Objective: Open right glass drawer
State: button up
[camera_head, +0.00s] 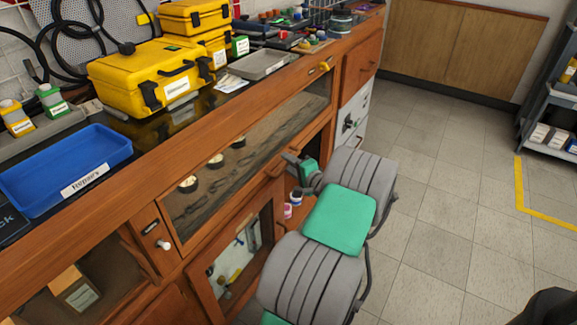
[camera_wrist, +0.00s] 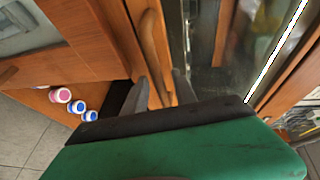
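A long glass-fronted drawer (camera_head: 250,150) in a wooden frame runs along the bench front in the head view; dark cables and white rolls show behind its glass. A small wooden handle (camera_head: 275,171) is at its lower frame. My gripper (camera_head: 294,161) is close to this handle, partly hidden by my arm. In the wrist view, the two dark fingertips (camera_wrist: 161,92) are apart, with the curved wooden handle (camera_wrist: 152,42) just beyond and between them. I cannot tell whether they touch it. The drawer glass (camera_wrist: 255,45) shows to the right. The drawer looks closed.
Below is a glass-door cabinet (camera_head: 236,252) with tools. Pink and blue-lidded bottles (camera_wrist: 61,95) stand on an open shelf beside my gripper. The benchtop holds yellow cases (camera_head: 150,75) and a blue tray (camera_head: 62,165). The tiled floor (camera_head: 440,180) at right is clear.

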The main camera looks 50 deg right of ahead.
jog(key=shift+w+d, duration=0.1)
jog(key=shift+w, duration=0.05)
grip_shut()
dwell(1.4)
